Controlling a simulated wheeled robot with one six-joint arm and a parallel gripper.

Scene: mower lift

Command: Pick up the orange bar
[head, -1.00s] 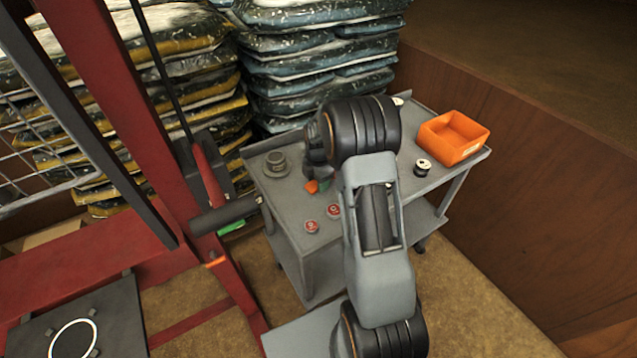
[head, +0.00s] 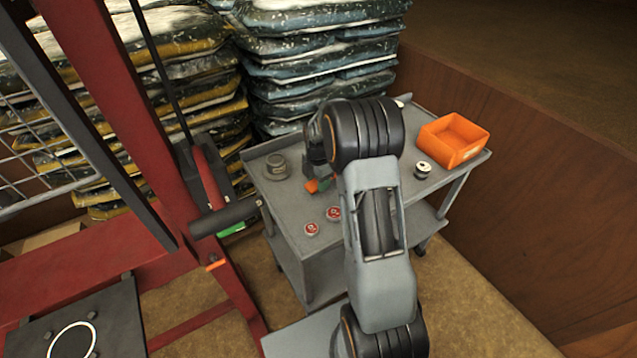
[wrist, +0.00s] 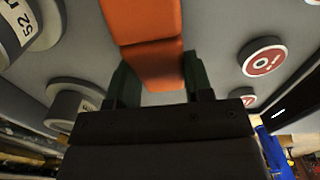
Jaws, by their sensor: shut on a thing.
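The orange bar (head: 311,187) is at the grey cart's top, partly hidden by my arm in the head view. In the wrist view the orange bar (wrist: 150,45) runs from the top edge down between the two dark green fingers. My gripper (wrist: 158,82) is shut on the orange bar, with a finger on each side. In the head view my gripper (head: 319,184) shows only in part, beside the bar. I cannot tell whether the bar still touches the cart top.
The grey cart (head: 290,215) carries a grey cylinder (head: 277,166), two red round tins (head: 311,229) (head: 333,213), a black-and-white spool (head: 422,169) and an orange bin (head: 455,141). A red lift post (head: 130,110) stands left; stacked bags (head: 320,45) are behind.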

